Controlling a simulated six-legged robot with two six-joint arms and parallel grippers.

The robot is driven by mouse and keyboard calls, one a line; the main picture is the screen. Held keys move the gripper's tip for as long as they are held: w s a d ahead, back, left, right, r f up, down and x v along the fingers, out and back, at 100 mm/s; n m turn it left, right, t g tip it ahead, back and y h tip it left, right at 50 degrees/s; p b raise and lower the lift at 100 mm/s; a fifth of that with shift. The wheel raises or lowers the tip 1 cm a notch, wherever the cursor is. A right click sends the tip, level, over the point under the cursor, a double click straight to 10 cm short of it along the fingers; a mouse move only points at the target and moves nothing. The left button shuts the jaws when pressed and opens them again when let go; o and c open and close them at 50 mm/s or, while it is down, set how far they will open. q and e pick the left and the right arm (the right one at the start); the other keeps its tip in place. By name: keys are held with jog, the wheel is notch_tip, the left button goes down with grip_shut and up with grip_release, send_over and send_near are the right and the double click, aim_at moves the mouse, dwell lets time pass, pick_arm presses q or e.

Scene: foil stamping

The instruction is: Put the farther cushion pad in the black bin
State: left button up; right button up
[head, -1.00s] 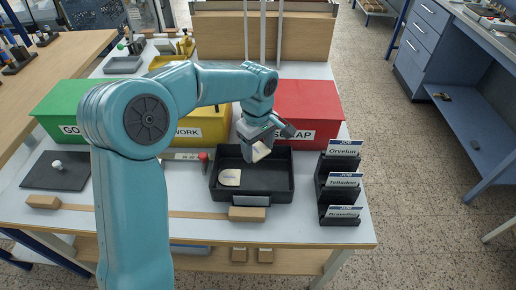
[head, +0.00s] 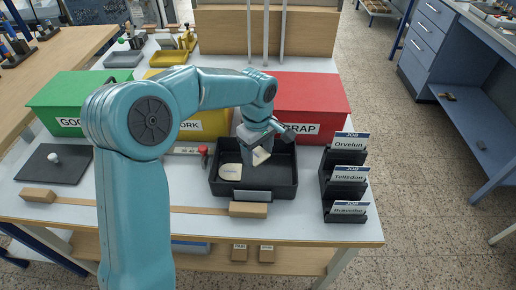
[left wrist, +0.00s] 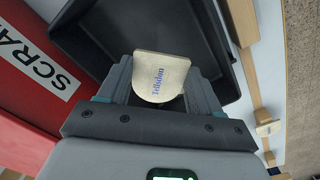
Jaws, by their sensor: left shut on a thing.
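My left gripper (head: 259,157) is shut on a cream cushion pad (head: 262,155), over the black bin (head: 287,190). In the left wrist view this pad (left wrist: 160,76) sits between the fingers, round at one end, with the blue word "Tellsdon". The bin's dark inside (left wrist: 205,45) shows behind it. The pad looks tilted and low over the bin; I cannot tell whether it touches the floor. A second cream pad (head: 230,172) lies in the bin's left part. My right gripper is not in view.
Behind the bin stand a red box (head: 312,100) marked SCRAP, a yellow box (head: 213,122) and a green box (head: 62,98). A black card rack (head: 328,190) stands right of the bin. A wooden block (head: 248,209) lies in front of it.

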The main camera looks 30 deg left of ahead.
aim_at(258, 177)
pick_arm(q)
notch_tip(258, 177, down, 8)
jog(key=b, duration=0.5)
jog(key=o, duration=1.1)
jog(key=shift+r, duration=0.1)
notch_tip(258, 177, up, 10)
jog(key=p, duration=0.7)
